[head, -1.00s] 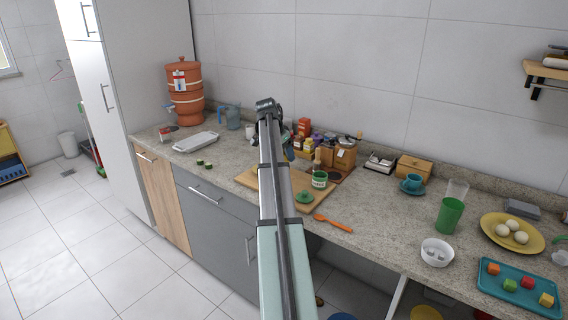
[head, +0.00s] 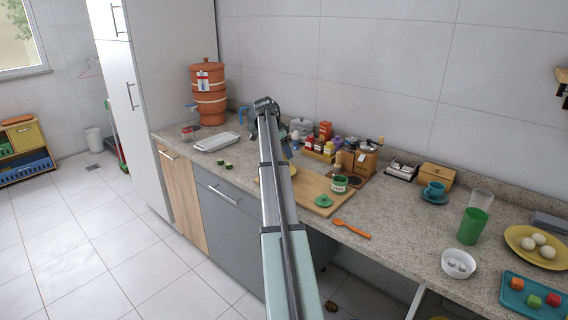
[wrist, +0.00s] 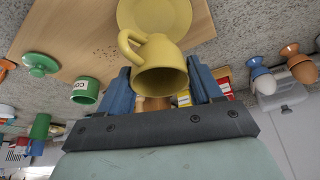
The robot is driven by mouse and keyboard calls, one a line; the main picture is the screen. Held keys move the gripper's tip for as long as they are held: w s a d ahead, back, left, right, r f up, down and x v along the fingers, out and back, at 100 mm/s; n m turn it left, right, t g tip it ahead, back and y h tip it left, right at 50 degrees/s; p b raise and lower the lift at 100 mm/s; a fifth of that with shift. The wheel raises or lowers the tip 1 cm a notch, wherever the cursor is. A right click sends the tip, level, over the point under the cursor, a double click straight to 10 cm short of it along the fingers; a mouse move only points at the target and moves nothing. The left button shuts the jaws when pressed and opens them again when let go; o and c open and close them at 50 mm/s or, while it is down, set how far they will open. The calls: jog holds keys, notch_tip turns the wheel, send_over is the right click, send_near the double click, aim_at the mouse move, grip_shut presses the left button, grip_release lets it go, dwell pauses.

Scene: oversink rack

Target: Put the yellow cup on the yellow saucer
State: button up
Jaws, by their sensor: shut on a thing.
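The yellow cup (wrist: 160,72) is between the two blue fingers of my gripper (wrist: 160,88) in the wrist view. My gripper is shut on it. The cup's open mouth faces the camera and its handle points to the upper left. The yellow saucer (wrist: 155,14) lies on the wooden board just beyond the cup, and the cup overlaps its near edge in the picture. I cannot tell whether they touch.
The wooden board (head: 313,187) also bears a green lid (head: 323,201) and a green-and-white pot (head: 340,184). Bottles and boxes (head: 322,143) stand behind it. An orange spoon (head: 351,229) lies in front. Counter left of the board is mostly free.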

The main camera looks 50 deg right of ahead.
jog(key=shift+f, duration=2.65)
jog(key=shift+f, duration=0.15)
jog(key=o, duration=1.1)
jog(key=v, duration=1.2)
